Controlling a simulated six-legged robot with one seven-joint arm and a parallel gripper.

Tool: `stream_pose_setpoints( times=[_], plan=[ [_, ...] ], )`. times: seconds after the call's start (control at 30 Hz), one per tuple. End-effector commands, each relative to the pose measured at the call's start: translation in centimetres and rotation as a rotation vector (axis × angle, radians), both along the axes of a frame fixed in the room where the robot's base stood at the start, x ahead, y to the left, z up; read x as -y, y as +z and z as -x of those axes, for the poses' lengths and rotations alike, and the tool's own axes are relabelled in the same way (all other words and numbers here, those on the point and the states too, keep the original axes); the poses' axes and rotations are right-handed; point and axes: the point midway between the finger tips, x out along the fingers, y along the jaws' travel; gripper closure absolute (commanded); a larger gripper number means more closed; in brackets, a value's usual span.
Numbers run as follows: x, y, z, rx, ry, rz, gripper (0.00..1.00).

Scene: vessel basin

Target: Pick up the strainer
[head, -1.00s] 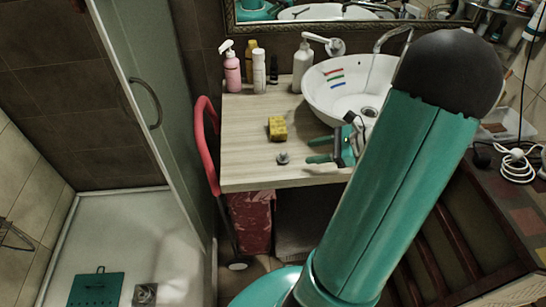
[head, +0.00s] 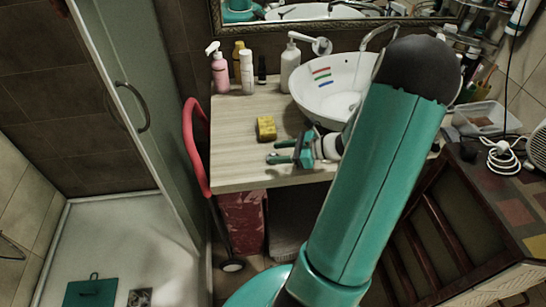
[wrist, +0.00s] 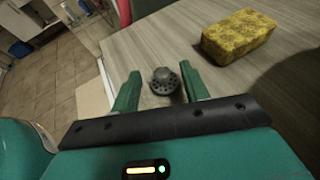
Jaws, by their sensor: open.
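The strainer (wrist: 165,82) is a small dark grey, round piece with holes and a raised knob. It lies on the wood-grain counter (head: 235,165). In the wrist view, my gripper (wrist: 160,71) is open, with one green finger on each side of the strainer. The jaws look empty, and I cannot tell whether either finger touches it. In the head view, my gripper (head: 273,152) is low over the counter's front part and hides the strainer.
A yellow sponge (head: 266,128) lies just behind the gripper; it also shows in the wrist view (wrist: 238,36). Several bottles stand at the back, including a pink one (head: 220,72). The white basin (head: 330,95) is to the right. A red curved handle (head: 193,145) borders the counter's left edge.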

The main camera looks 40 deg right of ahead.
Motion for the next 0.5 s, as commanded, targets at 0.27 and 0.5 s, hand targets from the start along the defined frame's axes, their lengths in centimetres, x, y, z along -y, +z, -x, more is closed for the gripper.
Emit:
stream_pose_setpoints(
  times=[0.27, 0.5],
  plan=[
    [-1.9, -1.6, -3.2, 0.000, 0.003, -0.003, 0.55],
    [-2.1, -1.8, -3.5, 0.001, 0.002, 0.000, 0.55]
  ],
)
